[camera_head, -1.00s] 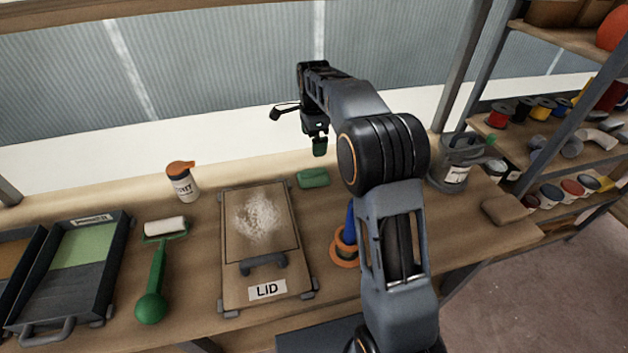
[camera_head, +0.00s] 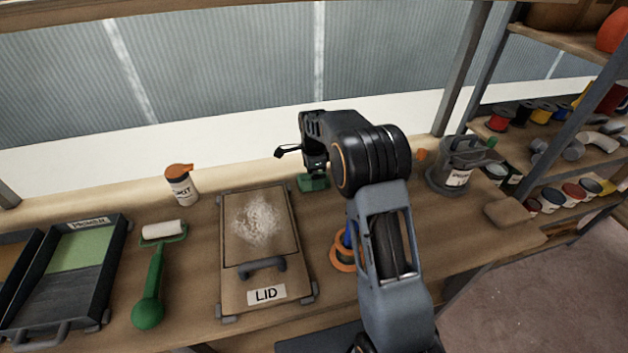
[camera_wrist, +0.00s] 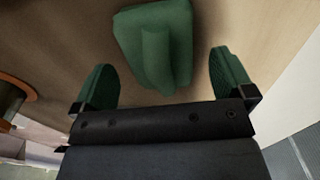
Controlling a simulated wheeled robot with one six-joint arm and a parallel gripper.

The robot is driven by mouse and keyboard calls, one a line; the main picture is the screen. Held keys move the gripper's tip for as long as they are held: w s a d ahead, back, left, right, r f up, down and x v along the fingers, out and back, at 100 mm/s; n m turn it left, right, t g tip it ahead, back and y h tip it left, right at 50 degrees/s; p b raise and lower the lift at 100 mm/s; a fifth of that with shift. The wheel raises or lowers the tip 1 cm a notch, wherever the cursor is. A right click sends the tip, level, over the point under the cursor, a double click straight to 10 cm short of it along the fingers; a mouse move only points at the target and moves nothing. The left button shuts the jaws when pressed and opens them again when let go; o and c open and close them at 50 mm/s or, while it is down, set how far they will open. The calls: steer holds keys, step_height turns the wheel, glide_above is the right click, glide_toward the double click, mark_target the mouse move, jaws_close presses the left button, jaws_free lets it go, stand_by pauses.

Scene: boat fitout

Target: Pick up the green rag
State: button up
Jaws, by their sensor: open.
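The green rag (camera_head: 307,184) lies folded on the wooden bench, just right of the lidded tray's far corner. In the wrist view the green rag (camera_wrist: 156,42) lies ahead of the fingers, its near end reaching into the gap between them. My gripper (camera_head: 316,176) is low over the rag in the head view and partly hides it. In the wrist view my gripper (camera_wrist: 162,82) has its two green finger pads wide apart, one on each side of the rag's near end. Nothing is held between them.
A wooden tray marked LID (camera_head: 236,272) lies left of the rag. An orange-capped bottle (camera_head: 181,186) stands further left. An orange ring-shaped item (camera_head: 341,256) sits nearer, beside my arm. A grey can (camera_head: 457,170) and a brown block (camera_head: 507,213) are at right.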

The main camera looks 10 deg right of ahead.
steer(key=shift+f, duration=1)
steer(key=shift+c, duration=0.4)
steer(key=c, duration=0.8)
steer(key=shift+c, duration=0.2)
steer(key=shift+r, duration=0.1)
